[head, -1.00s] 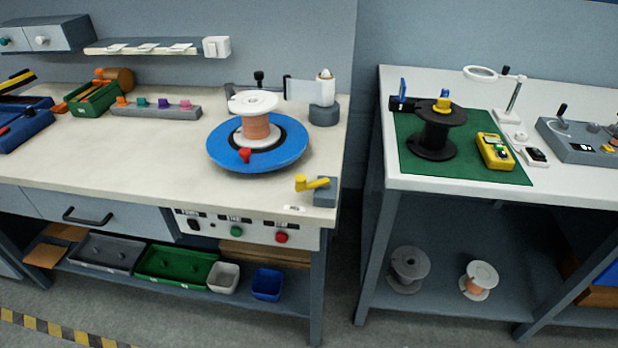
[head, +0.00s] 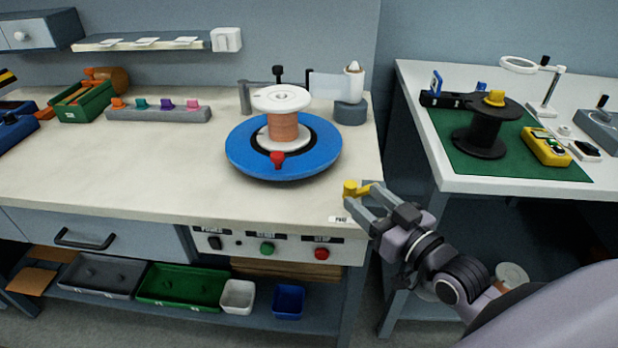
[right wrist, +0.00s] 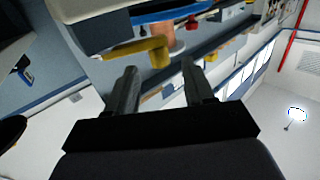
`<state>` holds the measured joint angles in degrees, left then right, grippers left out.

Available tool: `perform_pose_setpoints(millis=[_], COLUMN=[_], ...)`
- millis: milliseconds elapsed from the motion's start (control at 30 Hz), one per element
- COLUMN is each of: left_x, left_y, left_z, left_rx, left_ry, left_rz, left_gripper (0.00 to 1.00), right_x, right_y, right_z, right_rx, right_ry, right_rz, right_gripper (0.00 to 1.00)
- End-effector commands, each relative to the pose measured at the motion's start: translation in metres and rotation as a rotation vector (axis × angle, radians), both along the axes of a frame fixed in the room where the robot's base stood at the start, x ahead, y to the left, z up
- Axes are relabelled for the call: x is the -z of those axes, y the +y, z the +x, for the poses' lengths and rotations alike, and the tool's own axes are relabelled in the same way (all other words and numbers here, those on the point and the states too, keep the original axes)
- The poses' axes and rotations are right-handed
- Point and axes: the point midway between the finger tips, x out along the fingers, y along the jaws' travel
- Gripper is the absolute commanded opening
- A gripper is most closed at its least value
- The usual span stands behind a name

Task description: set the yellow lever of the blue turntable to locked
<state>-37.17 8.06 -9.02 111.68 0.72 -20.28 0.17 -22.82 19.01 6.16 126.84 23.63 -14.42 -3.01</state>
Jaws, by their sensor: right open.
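The blue turntable (head: 322,160) lies on the pale bench and carries a white-flanged copper spool (head: 283,125). A red knob (head: 277,159) sits at its front. The yellow lever (head: 351,187) is at the bench's front right corner, pointing left with its knob end. Its grey base is mostly hidden behind my right gripper (head: 361,199). That gripper is open, with its fingertips right at the lever; contact cannot be told. In the right wrist view the lever (right wrist: 143,48) shows just beyond the open, empty fingers (right wrist: 158,68). My left gripper is not in view.
Buttons, including a red one (head: 321,253), line the bench front below the lever. A second table with a black spool (head: 484,130) stands to the right, across a gap. The bench front left is clear.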

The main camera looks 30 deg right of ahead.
Motion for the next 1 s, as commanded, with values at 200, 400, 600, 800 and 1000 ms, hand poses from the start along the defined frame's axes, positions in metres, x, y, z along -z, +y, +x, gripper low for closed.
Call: perform_pose_setpoints(millis=[200,400,600,800,1000], left_x=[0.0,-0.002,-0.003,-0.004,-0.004], left_y=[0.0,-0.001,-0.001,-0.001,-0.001], left_z=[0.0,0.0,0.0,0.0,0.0], left_rx=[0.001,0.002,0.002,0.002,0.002], left_ry=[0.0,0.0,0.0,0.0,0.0], left_rz=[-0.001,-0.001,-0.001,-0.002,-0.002], left_gripper=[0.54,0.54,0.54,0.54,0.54], right_x=[-0.005,-0.005,-0.004,-0.003,-0.003], right_y=[0.0,0.003,0.007,0.008,0.009], right_z=[0.01,0.034,0.057,0.069,0.071], right_rx=[0.0,0.0,-0.001,-0.002,-0.002], right_ry=[-0.013,-0.013,-0.012,-0.01,-0.01], right_rz=[0.003,0.001,0.002,0.0,0.0], right_gripper=[0.53,0.53,0.53,0.53,0.53])
